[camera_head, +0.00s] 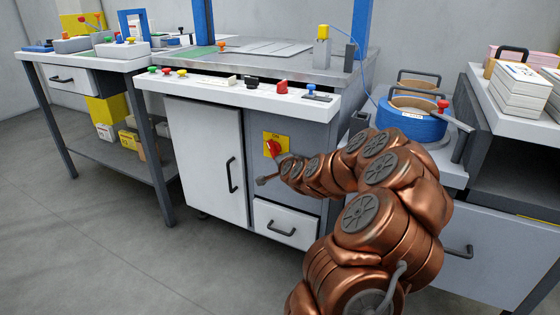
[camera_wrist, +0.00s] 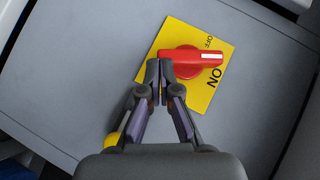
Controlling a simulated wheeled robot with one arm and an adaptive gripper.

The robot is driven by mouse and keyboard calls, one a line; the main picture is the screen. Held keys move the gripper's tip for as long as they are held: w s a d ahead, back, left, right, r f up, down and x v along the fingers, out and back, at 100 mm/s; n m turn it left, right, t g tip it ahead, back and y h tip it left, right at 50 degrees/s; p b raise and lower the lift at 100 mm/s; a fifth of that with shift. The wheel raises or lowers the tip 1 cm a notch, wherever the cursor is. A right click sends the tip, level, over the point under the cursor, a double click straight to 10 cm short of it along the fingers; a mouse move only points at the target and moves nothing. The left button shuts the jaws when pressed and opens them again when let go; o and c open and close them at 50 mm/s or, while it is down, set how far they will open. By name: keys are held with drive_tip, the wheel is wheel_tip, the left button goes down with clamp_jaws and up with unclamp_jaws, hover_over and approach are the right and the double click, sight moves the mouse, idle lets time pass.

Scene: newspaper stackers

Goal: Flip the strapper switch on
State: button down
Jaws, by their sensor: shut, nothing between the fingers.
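The strapper switch is a red rotary knob (camera_wrist: 192,62) with a white mark at its right end. It sits on a yellow plate (camera_wrist: 180,34) lettered OFF and ON, and in the wrist view the mark points between the two words. The red knob (camera_head: 272,148) and plate also show in the head view, on the front of the strapper (camera_head: 260,100). My gripper (camera_wrist: 160,70) is shut and empty, its fingertips at the knob's left end. I cannot tell whether they touch it.
A white cabinet door (camera_head: 208,160) is left of the switch, and a drawer (camera_head: 285,222) is below it. Coloured buttons (camera_head: 181,72) line the ledge above. A blue strap reel (camera_head: 412,122) stands at right, near stacked newspapers (camera_head: 518,90). The floor (camera_head: 110,240) in front is clear.

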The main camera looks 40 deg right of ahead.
drive_tip(key=shift+w+a+f+p, duration=0.1)
drive_tip(key=shift+w+f+p, duration=0.2)
drive_tip(key=shift+f, duration=0.25)
idle(0.8)
idle(0.4)
